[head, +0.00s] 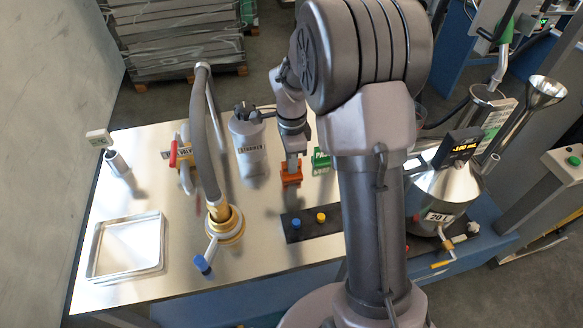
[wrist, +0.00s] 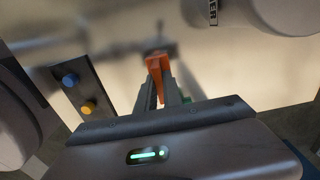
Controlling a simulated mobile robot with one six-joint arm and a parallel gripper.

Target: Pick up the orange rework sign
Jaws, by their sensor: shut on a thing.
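The orange rework sign (head: 291,174) is at the middle of the metal table, in front of the strainer canister. My gripper (head: 292,163) points down at it from above and is shut on it. In the wrist view the orange sign (wrist: 156,66) sits between the two fingers of my gripper (wrist: 160,88). Its face and lettering do not show. I cannot tell whether its base touches the table.
A green sign (head: 321,158) stands close on the right. The strainer canister (head: 248,148) is just left. A dark block with blue and yellow buttons (head: 310,222) lies in front. A hose (head: 205,140), a tray (head: 127,245) and a 20 L vessel (head: 445,190) stand further out.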

